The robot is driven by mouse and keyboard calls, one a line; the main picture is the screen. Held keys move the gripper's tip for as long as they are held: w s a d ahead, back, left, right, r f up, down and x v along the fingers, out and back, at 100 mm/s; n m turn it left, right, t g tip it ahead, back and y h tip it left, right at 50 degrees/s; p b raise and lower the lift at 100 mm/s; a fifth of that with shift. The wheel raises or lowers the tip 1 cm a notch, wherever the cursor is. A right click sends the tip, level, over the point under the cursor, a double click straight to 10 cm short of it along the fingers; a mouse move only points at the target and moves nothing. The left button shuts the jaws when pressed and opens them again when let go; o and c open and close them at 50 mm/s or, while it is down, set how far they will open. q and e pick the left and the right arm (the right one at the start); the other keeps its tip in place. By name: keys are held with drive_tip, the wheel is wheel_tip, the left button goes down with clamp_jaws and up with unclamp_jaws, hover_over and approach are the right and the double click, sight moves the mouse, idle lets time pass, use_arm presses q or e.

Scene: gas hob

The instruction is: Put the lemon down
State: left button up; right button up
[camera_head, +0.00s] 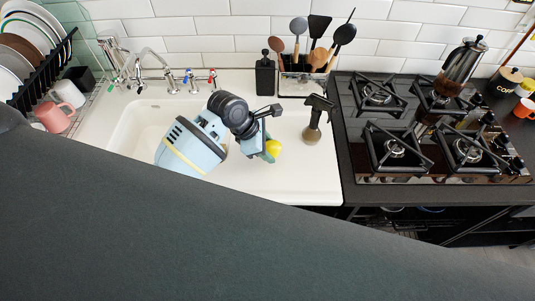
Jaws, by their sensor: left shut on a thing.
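My left gripper (268,150) is over the right part of the white sink unit, beside the basin. The rest of the lemon is hidden by the gripper. I cannot tell whether the lemon touches the white surface below it. My right gripper is not in view.
A brush with a black handle (316,116) stands just right of the gripper. A black bottle (264,76) and a utensil holder (300,84) stand behind. The gas hob (352,150) is at the right. White surface in front of the gripper is clear.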

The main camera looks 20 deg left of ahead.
use_arm(q)
drive_tip(key=shift+f, duration=1.7)
drive_tip(key=shift+f, duration=0.1)
drive_tip(key=o, duration=1)
drive_tip(key=shift+o, duration=0.2)
drive_tip(key=v, duration=1.2)
